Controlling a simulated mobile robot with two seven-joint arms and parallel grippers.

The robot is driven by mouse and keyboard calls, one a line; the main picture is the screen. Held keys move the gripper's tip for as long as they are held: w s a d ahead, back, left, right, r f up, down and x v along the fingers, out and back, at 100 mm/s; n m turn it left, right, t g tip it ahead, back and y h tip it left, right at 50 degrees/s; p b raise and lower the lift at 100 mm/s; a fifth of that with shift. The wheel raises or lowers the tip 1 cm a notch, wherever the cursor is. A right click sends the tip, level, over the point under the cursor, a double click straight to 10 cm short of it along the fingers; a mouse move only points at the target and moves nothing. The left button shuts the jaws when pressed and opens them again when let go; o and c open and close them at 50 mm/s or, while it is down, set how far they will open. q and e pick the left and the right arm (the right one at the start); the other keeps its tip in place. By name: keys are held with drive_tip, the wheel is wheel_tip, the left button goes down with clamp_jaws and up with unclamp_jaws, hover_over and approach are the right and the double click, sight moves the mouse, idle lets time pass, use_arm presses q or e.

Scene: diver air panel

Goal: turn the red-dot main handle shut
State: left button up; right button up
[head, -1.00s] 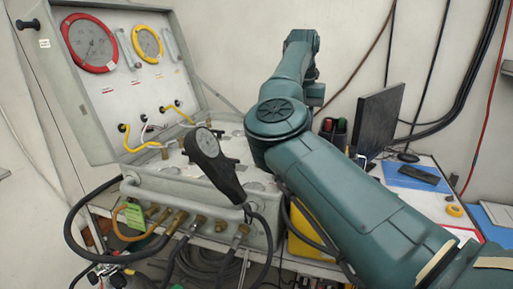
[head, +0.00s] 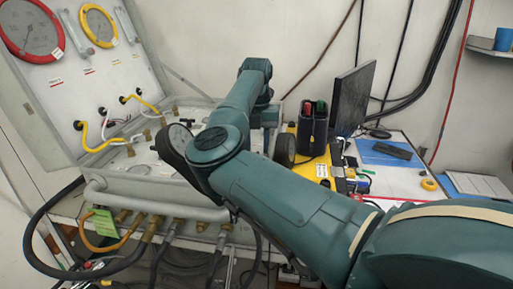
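The diver air panel (head: 112,186) is a grey case with its lid open, at the left of the head view. I cannot make out a handle with a red dot; my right arm covers part of the panel's right side. Small dark fittings (head: 188,122) show on its top face, too small to identify. My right arm reaches in from the lower right and bends down over the panel's right end. My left gripper is not in view.
The lid carries a red-rimmed gauge (head: 32,32) and a yellow-rimmed gauge (head: 98,25). A black gauge (head: 176,143) stands partly behind my arm. Hoses (head: 35,235) hang at the front. A monitor (head: 352,98) and a yellow case (head: 312,165) stand to the right.

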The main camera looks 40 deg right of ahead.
drive_tip(key=shift+f, duration=1.1)
clamp_jaws()
